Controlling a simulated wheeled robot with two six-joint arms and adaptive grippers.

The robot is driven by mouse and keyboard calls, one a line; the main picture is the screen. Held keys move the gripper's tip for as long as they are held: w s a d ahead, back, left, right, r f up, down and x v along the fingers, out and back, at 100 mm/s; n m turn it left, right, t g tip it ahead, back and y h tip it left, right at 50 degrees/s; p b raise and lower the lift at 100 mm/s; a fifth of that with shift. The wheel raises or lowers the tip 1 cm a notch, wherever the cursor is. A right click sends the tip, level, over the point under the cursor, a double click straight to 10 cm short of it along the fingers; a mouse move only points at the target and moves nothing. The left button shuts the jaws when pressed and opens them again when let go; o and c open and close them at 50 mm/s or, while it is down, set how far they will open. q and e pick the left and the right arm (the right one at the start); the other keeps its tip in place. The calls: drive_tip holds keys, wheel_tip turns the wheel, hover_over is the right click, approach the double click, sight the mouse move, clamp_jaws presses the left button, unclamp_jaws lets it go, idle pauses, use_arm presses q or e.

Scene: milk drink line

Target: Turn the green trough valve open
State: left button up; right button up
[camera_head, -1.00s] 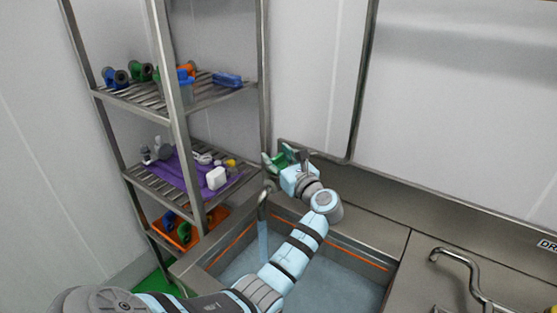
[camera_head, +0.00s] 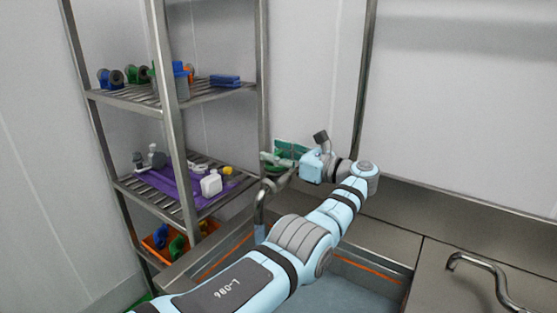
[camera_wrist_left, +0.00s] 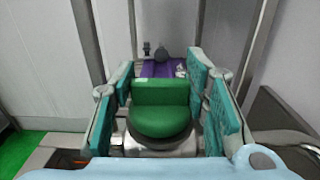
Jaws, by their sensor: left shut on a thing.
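The green valve (camera_wrist_left: 160,108) is a rounded knob with a raised, flat-faced grip, on a round metal base. It fills the space between the teal-padded fingers of my left gripper (camera_wrist_left: 164,108) in the left wrist view. The gripper is shut on it. In the head view my left gripper (camera_head: 281,157) is above the far left corner of the trough, at the top of the bent metal pipe (camera_head: 260,208). There its fingers largely hide the valve. My right gripper is in neither view.
The steel trough (camera_head: 385,270) lies below my left arm, which covers much of it. A metal rack (camera_head: 164,130) on the left holds coloured fittings, a purple mat (camera_head: 165,183) and an orange bin (camera_head: 154,248). Another tap (camera_head: 480,272) stands at right.

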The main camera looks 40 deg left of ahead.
sight(276, 153)
use_arm(q)
drive_tip(key=shift+s+f, duration=0.1)
drive_tip(key=shift+f, duration=0.1)
drive_tip(key=o, duration=1.1)
drive_tip(key=shift+s, duration=0.15)
drive_tip(key=shift+o, duration=0.2)
drive_tip(key=shift+w+a, duration=0.25)
wheel_tip(276, 153, up, 10)
drive_tip(key=shift+f, duration=0.1)
